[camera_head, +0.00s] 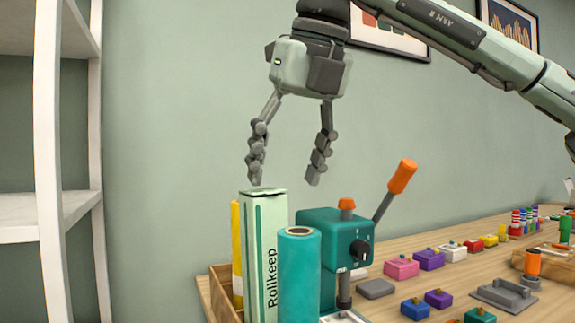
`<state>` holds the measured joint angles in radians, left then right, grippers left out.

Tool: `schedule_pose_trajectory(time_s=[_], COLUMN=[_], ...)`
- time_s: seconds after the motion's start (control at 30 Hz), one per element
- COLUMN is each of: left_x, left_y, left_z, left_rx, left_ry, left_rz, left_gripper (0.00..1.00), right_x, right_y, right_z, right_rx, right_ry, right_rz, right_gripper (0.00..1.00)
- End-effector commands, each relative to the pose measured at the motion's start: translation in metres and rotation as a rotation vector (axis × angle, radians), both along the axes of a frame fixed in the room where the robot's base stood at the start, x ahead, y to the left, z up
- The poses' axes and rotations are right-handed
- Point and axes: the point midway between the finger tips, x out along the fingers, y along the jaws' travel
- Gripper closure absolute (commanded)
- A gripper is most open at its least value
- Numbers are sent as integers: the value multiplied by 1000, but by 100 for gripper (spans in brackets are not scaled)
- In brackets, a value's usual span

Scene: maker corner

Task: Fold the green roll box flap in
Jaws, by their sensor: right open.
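The green roll box (271,262) is a tall, pale green carton with dark green stripes and "Rollkeep" printed on its side. It stands upright among other rolls at the left end of the bench. A dark edge or gap shows at its top, and I cannot tell how the flap sits there. My right gripper (285,180) hangs above the box with its fingers pointing down, open and empty. Its left fingertip appears just above the box top and its right one is off to the right. My left gripper is not in view.
A teal roll (300,275) stands right in front of the box, and a yellow roll (237,250) is behind its left side. A wooden holder (222,290) surrounds them. A teal press (335,240) with an orange-knobbed lever (393,190) stands close to the right. White shelves (48,200) are at left.

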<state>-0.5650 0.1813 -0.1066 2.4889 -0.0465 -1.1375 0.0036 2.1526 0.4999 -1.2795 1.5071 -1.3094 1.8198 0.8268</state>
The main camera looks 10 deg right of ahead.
Motion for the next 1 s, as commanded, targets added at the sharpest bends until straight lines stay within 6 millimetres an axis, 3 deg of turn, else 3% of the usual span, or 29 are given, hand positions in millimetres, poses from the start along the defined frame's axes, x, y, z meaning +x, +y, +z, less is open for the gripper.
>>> schedule_pose_trajectory(time_s=[0.37, 0.8, 1.0], left_x=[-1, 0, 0], left_y=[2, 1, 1], left_z=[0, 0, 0], left_rx=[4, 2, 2], left_ry=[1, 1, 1], left_rz=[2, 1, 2], left_gripper=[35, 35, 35], right_x=[-2, -32, -41], right_y=[-1, -15, -19], right_z=[6, 84, 106], right_rx=[0, 2, 1], right_ry=[-1, -3, -2], right_rz=[0, 0, 0], right_gripper=[34, 34, 34])
